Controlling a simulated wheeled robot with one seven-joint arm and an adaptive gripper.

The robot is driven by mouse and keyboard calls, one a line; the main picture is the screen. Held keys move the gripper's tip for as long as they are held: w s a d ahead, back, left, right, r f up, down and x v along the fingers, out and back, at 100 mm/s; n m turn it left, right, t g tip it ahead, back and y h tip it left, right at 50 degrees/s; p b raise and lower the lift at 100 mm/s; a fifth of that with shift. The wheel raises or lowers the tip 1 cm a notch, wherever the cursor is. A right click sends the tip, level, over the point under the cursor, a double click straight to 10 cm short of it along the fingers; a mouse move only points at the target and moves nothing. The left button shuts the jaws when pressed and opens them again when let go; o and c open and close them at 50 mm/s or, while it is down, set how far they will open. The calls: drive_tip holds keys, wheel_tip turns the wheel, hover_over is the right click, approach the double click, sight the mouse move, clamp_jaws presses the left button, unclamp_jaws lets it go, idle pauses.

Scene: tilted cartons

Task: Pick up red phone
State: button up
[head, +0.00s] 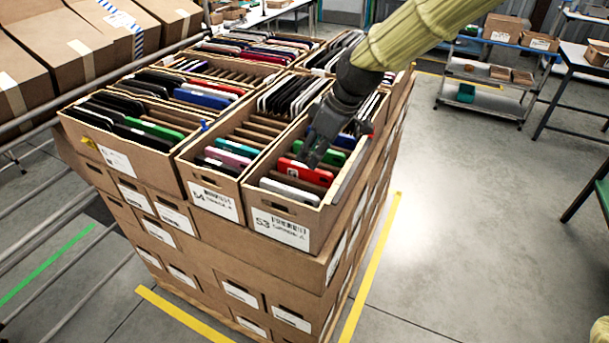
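A red phone (304,172) lies tilted in the front right carton (262,196), behind a white phone (290,190) and in front of a green phone (331,156). My gripper (313,160) is down in this carton, right at the red phone's upper edge. The fingertips partly cover the red phone. I cannot tell whether the fingers are open or closed on it. A blue phone (346,140) stands further back beside my gripper, and a small red piece shows at its right.
Neighbouring cartons (205,177) with cardboard dividers and phones stand close on the left and behind. The cartons sit on a stack of boxes (215,262). Large boxes (62,42) line the left. Open floor (455,205) lies to the right, before a shelf cart (490,75).

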sight(305, 166)
drive_tip(key=shift+s+a+f, duration=0.15)
drive_tip(key=shift+s+f, duration=0.05)
drive_tip(key=shift+s, duration=0.05)
drive_tip(key=p+x, duration=0.1)
drive_tip(key=x, duration=0.2)
drive_tip(key=shift+w+f+p, duration=0.1)
drive_tip(key=shift+w+p, duration=0.2)
drive_tip(key=shift+p, duration=0.05)
drive_tip(key=shift+s+a+f, duration=0.15)
drive_tip(key=shift+f, duration=0.25)
drive_tip(key=shift+f, duration=0.1)
clamp_jaws()
